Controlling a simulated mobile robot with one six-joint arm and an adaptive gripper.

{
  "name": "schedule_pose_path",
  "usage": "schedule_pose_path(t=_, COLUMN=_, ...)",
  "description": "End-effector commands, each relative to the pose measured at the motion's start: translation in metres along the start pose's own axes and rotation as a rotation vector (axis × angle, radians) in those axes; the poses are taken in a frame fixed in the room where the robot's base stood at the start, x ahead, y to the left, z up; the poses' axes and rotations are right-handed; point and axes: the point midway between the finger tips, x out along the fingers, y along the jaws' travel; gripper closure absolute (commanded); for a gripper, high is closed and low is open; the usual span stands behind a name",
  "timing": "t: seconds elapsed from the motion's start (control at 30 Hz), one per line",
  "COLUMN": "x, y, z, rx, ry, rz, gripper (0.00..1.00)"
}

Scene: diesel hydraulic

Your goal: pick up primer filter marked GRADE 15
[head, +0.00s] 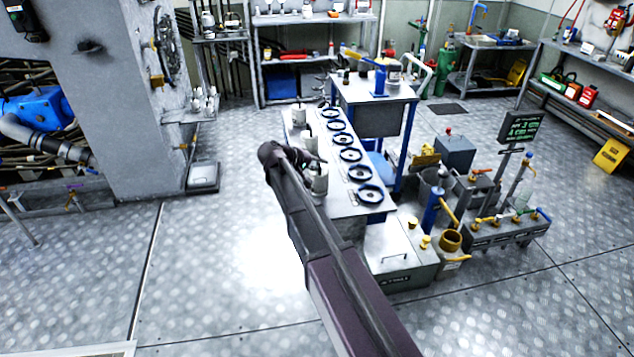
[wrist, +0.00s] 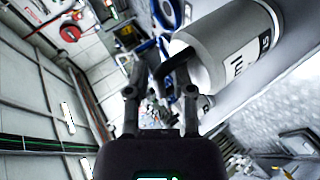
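In the head view, several white canister filters stand in a row along the left side of a grey bench (head: 335,203). The nearest white canister (head: 319,182) is right beside my gripper (head: 312,163), which partly covers it. In the wrist view, my gripper (wrist: 157,78) has its two dark fingers apart with a gap between them. A large white canister (wrist: 222,48) lies across the upper right there, close to the right finger. Its label shows only partly, with "ml" and characters like "15"; the word GRADE cannot be read. I see nothing held between the fingers.
Several blue-rimmed rings (head: 350,155) line the bench beside the canisters. A blue-legged cart (head: 375,92) stands behind. Pumps, valves and a bucket (head: 451,240) crowd the right side. A grey column (head: 115,90) stands left, with open floor (head: 230,240) between.

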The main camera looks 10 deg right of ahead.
Motion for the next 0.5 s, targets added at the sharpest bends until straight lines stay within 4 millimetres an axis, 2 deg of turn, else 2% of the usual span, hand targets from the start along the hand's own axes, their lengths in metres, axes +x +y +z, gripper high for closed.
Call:
schedule_pose_path(t=0.27, x=-0.0003, y=-0.0001, z=0.0, rx=0.0, ry=0.0, rz=0.0, gripper=0.69)
schedule_pose_path(t=0.4, x=-0.0003, y=-0.0001, z=0.0001, rx=0.0, ry=0.0, rz=0.0, gripper=1.0)
schedule_pose_path(t=0.5, x=-0.0003, y=-0.0001, z=0.0001, rx=0.0, ry=0.0, rz=0.0, gripper=1.0)
